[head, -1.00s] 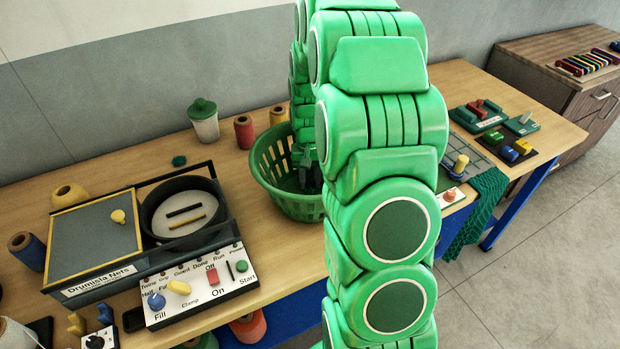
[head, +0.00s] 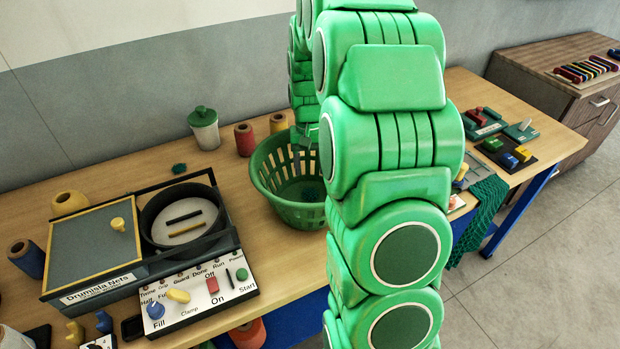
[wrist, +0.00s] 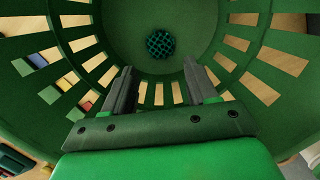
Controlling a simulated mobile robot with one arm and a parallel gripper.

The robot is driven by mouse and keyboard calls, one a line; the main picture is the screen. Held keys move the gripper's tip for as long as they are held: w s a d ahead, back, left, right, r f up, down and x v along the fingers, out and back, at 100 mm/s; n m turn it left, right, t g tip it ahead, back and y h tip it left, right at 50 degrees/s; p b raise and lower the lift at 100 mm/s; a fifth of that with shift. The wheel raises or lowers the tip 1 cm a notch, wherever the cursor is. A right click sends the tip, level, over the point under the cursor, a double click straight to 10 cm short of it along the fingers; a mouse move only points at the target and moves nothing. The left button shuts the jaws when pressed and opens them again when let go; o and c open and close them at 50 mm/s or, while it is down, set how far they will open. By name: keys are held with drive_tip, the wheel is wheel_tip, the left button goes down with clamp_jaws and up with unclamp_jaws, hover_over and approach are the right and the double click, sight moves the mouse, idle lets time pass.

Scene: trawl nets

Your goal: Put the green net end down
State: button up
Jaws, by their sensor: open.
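The small dark green net piece (wrist: 160,43) lies bunched on the floor of the green basket (wrist: 85,42) in the wrist view. My gripper (wrist: 158,68) is open and empty there, its two fingers apart and pointing into the basket. The net piece is clear of both fingers. In the head view the slatted basket (head: 268,188) stands upright on the table, and my arm hides its right side and most of my gripper.
A drum machine (head: 90,240) with a control panel (head: 200,297) stands left of the basket. A lidded cup (head: 204,130) and spools (head: 244,140) stand behind. Green netting (head: 484,208) hangs over the table's right edge. Table between machine and basket is clear.

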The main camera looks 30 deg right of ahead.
drive_tip(key=s+a+r, duration=0.3)
drive_tip(key=s+r, duration=0.1)
drive_tip(key=s+a+r+n, duration=0.1)
drive_tip(key=s+a+r, duration=0.2)
drive_tip(key=s+r, duration=0.1)
drive_tip(key=s+a+r+n, duration=0.1)
drive_tip(key=s+a+r, duration=0.3)
drive_tip(key=s, duration=0.2)
drive_tip(key=shift+s, duration=0.15)
drive_tip(key=s+a+n, duration=0.1)
drive_tip(key=s+a, duration=0.1)
drive_tip(key=s, duration=0.7)
drive_tip(key=s+a+n, duration=0.1)
drive_tip(key=s+a, duration=0.2)
drive_tip(key=s, duration=0.7)
drive_tip(key=shift+a+h, duration=0.15)
drive_tip(key=shift+h, duration=0.25)
drive_tip(key=shift+o, duration=0.5)
drive_tip(key=shift+r, duration=0.1)
drive_tip(key=shift+w, duration=0.15)
